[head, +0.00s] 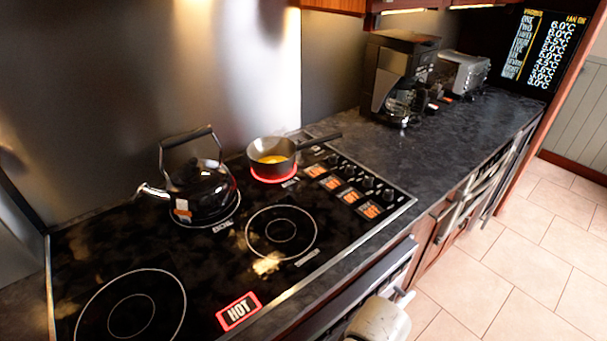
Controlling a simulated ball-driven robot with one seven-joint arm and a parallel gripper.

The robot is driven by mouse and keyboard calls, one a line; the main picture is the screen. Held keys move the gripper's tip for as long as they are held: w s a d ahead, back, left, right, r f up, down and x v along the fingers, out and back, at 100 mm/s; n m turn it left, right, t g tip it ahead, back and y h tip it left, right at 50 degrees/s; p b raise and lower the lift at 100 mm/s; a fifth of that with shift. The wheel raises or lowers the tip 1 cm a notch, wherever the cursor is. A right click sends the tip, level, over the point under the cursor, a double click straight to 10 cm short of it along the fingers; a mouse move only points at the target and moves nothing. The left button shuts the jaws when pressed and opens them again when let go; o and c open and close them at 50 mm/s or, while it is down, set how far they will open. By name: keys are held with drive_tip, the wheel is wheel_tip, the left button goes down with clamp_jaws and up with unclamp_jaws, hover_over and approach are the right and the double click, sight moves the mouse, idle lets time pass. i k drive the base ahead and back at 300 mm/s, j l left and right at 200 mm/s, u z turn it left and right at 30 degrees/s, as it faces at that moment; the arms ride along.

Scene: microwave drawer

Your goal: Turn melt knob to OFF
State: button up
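Several dark knobs (368,182) stand in a row along the right side of the black cooktop (205,265). Orange labels (350,196) lie beside them. The label text is too small to read, so I cannot tell which knob is melt or how any knob is set. A small saucepan (272,157) with yellow contents sits on a burner ringed in glowing red (274,178). A pale rounded part of my arm shows at the bottom edge, with a small grey piece, perhaps my gripper (403,299), low in front of the counter. Its fingers are not clear. It is apart from the knobs.
A black kettle (202,190) stands on the back left burner. A red-bordered HOT sign (239,311) marks the front edge. A coffee maker (398,78) and toaster (463,72) stand farther back. The counter (450,130) right of the knobs is bare, and the tiled floor (540,240) is clear.

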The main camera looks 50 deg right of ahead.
sight(333, 158)
drive_tip(key=z, duration=0.75)
